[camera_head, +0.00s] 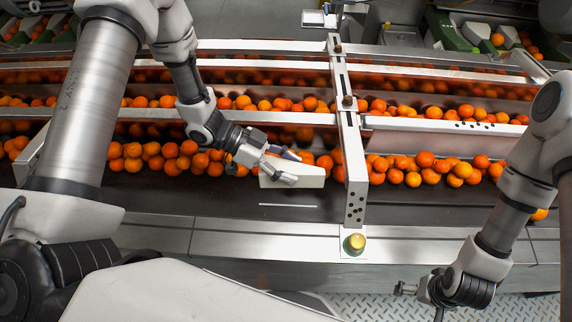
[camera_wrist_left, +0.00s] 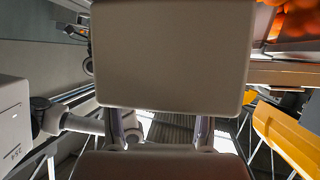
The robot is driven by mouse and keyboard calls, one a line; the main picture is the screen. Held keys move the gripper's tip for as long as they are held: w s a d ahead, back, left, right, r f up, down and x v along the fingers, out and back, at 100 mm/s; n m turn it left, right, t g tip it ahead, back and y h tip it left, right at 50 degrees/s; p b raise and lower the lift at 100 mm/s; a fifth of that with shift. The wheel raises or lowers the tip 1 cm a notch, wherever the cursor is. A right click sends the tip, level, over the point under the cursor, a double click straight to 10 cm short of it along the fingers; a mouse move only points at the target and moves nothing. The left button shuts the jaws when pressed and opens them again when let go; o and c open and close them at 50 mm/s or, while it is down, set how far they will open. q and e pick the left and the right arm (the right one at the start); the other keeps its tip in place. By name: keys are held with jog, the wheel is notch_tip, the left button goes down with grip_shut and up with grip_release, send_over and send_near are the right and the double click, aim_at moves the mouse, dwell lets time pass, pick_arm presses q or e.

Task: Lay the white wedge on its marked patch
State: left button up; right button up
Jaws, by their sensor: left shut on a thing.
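The white wedge (camera_head: 306,176) is a pale block in the head view, above the dark belt in front of the row of oranges. My left gripper (camera_head: 288,167) is shut on it, with a finger in front of its near face. In the left wrist view the wedge (camera_wrist_left: 170,55) fills the upper middle, and the fingers (camera_wrist_left: 160,130) show below it. A thin pale line (camera_head: 288,205) lies on the dark belt just below the wedge; I cannot tell whether it belongs to the marked patch. My right gripper (camera_head: 421,299) is low at the right, empty, its fingers apart.
Oranges (camera_head: 170,158) lie in rows along the conveyor lanes. A white upright divider (camera_head: 355,195) with dark holes stands just right of the wedge. A yellow-topped button (camera_head: 355,243) sits on the metal front ledge (camera_head: 250,240). The dark strip left of the pale line is clear.

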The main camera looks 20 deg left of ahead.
pick_arm(q)
jog(key=shift+s+a+g, duration=0.15)
jog(key=shift+a+g, duration=0.15)
jog(key=shift+r, duration=0.1)
jog(key=shift+s+r+p, duration=0.1)
jog(key=shift+p, duration=0.25)
jog(key=s+f+b, duration=0.1)
jog(key=f+b, duration=0.2)
jog(key=f, duration=0.2)
jog(key=s+f+b, duration=0.1)
jog(key=f+b, duration=0.2)
jog(key=f, duration=0.2)
jog(key=s+d+f+b, duration=0.1)
jog(key=f+b, duration=0.3)
jog(key=f, duration=0.1)
jog(key=shift+s+f+b, duration=0.25)
jog(key=shift+f+b, duration=0.5)
jog(key=shift+f, duration=0.2)
jog(key=o, duration=1.5)
jog(key=shift+o, duration=0.2)
